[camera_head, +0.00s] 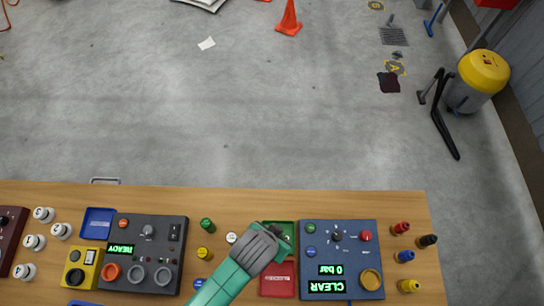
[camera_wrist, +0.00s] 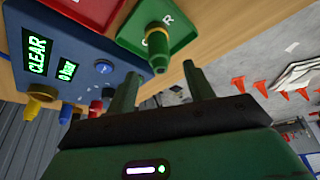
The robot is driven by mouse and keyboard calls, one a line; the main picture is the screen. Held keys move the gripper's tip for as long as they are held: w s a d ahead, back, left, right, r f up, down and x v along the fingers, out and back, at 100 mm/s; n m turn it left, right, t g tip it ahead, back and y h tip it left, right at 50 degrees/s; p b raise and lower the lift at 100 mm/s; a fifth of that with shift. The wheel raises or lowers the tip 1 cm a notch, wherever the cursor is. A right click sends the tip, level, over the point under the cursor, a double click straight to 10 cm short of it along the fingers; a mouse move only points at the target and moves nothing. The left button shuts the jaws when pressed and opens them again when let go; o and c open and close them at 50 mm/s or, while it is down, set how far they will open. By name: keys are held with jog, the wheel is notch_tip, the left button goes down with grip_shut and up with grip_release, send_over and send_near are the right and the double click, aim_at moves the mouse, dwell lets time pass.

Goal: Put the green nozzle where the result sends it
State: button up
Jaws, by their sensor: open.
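The green nozzle (camera_wrist: 159,48), with a yellow ring, stands in the green tray (camera_wrist: 187,22) in the wrist view. The tray's lettering is partly hidden behind it. In the head view the green tray (camera_head: 278,224) is partly covered by my gripper (camera_head: 277,231). My gripper (camera_wrist: 161,76) is open, its two fingers apart near the nozzle's free end, with nothing visibly clamped. The test panel (camera_head: 340,246) reads CLEAR and 0 bar; the same readout (camera_wrist: 38,55) shows in the wrist view. A red tray (camera_head: 277,284) adjoins the green tray.
A second panel (camera_head: 145,252) reads READY, beside a blue tray (camera_head: 98,222). A small green piece (camera_head: 207,225) and a yellow one (camera_head: 206,254) stand left of my gripper. Several coloured pieces stand at the right end. Bare wood (camera_head: 250,201) runs along the far edge.

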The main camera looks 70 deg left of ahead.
jog(key=v, duration=0.4)
jog(key=shift+s+d+r, duration=0.1)
jog(key=shift+r, duration=0.3)
jog(key=w+d+r+m+t, duration=0.15)
jog(key=w+r+t, duration=0.35)
jog(key=w+r, duration=0.8)
jog(key=w+d+r+m+t, duration=0.1)
jog(key=w+d+r+t, duration=0.3)
jog(key=w+r, duration=0.85)
jog(key=s+d+r+m+t, duration=0.1)
jog(key=s+d+r+t, duration=0.1)
jog(key=r, duration=1)
jog(key=s+d+r+m+t+h, duration=0.1)
jog(key=s+d+r+t, duration=0.2)
jog(key=r, duration=1)
jog(key=s+d+r+m+t+h, duration=0.1)
jog(key=s+d+r+t, duration=0.2)
jog(key=r, duration=0.9)
jog(key=d+t, duration=0.2)
jog(key=t, duration=0.2)
jog(key=shift+d+r+m, duration=0.25)
jog(key=shift+r+m, duration=0.1)
jog(key=shift+r, duration=0.05)
jog(key=shift+r+p, duration=0.1)
jog(key=shift+p, duration=0.3)
